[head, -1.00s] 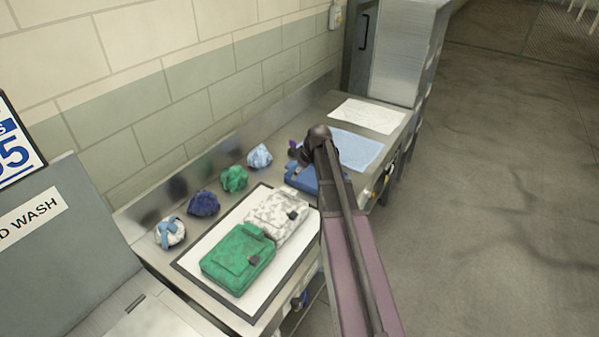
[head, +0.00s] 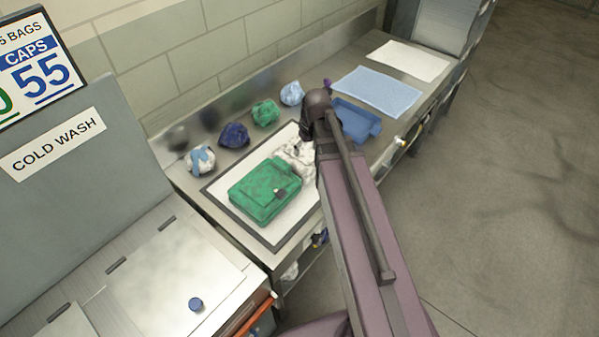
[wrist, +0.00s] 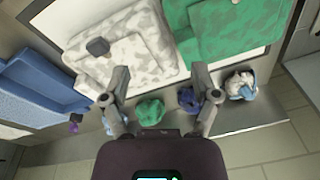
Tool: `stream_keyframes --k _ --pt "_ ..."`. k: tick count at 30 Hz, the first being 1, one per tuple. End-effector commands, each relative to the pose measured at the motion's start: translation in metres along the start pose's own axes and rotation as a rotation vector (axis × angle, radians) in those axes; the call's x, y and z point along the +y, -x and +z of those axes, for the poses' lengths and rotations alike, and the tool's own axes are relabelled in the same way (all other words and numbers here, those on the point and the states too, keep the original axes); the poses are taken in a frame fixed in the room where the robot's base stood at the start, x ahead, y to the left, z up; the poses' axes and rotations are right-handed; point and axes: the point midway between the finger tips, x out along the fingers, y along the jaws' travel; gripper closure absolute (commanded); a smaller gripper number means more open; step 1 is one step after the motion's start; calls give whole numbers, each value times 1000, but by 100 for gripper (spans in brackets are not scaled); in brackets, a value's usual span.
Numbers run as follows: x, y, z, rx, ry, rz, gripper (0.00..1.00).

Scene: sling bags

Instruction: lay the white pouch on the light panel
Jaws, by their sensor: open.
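The white pouch (head: 297,158), mottled grey with a dark buckle, lies flat on the light panel (head: 284,226), a white board with a dark border. My arm hides much of the pouch in the head view. In the wrist view the pouch (wrist: 130,58) is at upper left, with its buckle (wrist: 98,46) showing. My gripper (wrist: 162,82) is open and empty, its two fingers apart. The left finger overlaps the pouch's near edge in the picture; I cannot tell whether they touch. My arm hides the fingers in the head view.
A green pouch (head: 264,191) lies beside the white one on the panel. Several crumpled bundles, including a green one (head: 265,112), line the wall. A blue tray (head: 356,121), a light blue cloth (head: 376,92) and a white cloth (head: 409,61) lie farther along the counter.

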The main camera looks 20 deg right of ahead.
Motion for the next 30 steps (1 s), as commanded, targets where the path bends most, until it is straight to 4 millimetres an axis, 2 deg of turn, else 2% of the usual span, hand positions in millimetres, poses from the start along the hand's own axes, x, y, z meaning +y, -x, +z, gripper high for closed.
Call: stream_keyframes --k 1,3,9,14,30 --pt "-19 0 21 -22 -32 13 22" --pt "-36 0 38 -52 -87 33 22" --pt "-63 1 70 -100 -197 82 22" --pt "-68 2 76 -111 -227 97 22" --pt "-68 2 75 -110 -227 96 22"
